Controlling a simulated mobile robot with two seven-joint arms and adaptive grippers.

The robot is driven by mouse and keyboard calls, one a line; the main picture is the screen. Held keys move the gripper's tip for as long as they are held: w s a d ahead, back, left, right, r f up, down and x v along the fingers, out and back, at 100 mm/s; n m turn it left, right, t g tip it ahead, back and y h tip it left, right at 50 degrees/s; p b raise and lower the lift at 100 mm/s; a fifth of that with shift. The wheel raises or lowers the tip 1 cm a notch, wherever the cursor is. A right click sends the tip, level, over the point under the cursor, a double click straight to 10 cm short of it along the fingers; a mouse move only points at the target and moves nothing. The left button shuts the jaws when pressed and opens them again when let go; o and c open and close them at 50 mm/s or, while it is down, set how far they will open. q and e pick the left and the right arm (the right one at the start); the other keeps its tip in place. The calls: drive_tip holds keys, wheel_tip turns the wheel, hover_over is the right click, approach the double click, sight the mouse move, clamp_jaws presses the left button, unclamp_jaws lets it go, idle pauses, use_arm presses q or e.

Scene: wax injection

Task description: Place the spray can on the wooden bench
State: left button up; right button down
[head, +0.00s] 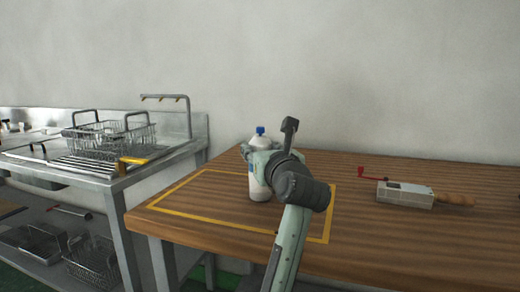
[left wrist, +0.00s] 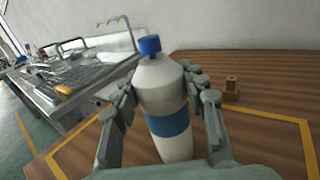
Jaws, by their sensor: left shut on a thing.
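The spray can (head: 259,186) is white with a blue cap and a blue band. In the head view it is upright at the wooden bench (head: 400,240), inside a yellow outlined rectangle (head: 200,215). My left gripper (head: 262,152) is at the can and partly hides it. In the left wrist view the can (left wrist: 168,88) stands between the two fingers of my left gripper (left wrist: 165,110), which is shut on it. I cannot tell whether the can's base touches the bench top. My right gripper is in neither view.
A grey tool with a red crank and wooden handle (head: 405,193) lies on the bench at the right. A metal rack with wire baskets (head: 112,136) stands to the left.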

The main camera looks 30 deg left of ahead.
use_arm(q)
drive_tip(key=shift+f, duration=0.15)
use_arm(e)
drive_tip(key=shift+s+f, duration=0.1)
use_arm(q)
drive_tip(key=o, duration=0.9)
drive_tip(key=shift+c, duration=0.2)
drive_tip(key=o, duration=0.4)
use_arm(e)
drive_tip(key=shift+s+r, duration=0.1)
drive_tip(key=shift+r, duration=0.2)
use_arm(q)
drive_tip(key=shift+r, duration=0.2)
drive_tip(key=b+v, duration=0.1)
drive_tip(key=v, duration=1.1)
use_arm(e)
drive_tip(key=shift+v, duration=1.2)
